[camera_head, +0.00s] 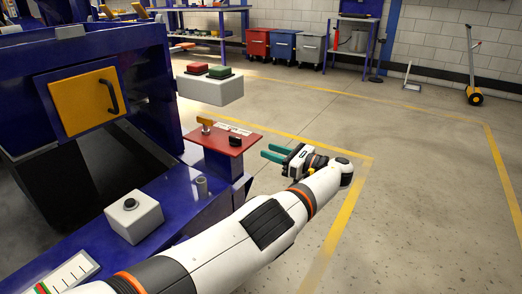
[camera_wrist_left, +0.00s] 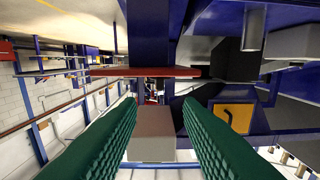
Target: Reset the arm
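My left arm reaches across the head view from the bottom left. Its gripper (camera_head: 266,151) has green fingers that point left, above the floor and to the right of a red panel (camera_head: 222,138). In the left wrist view the two green fingers of the gripper (camera_wrist_left: 161,104) stand well apart with nothing held between them. The red panel also shows edge-on in the wrist view (camera_wrist_left: 145,72). Beyond the fingers there is a grey box (camera_wrist_left: 153,124). My right gripper is in neither view.
The blue machine has a yellow door (camera_head: 86,101), a grey box with red and green buttons (camera_head: 211,90), and a small grey button box (camera_head: 134,216) near my arm. The red panel carries a yellow handle (camera_head: 206,122) and a black knob (camera_head: 236,140). Open floor lies to the right.

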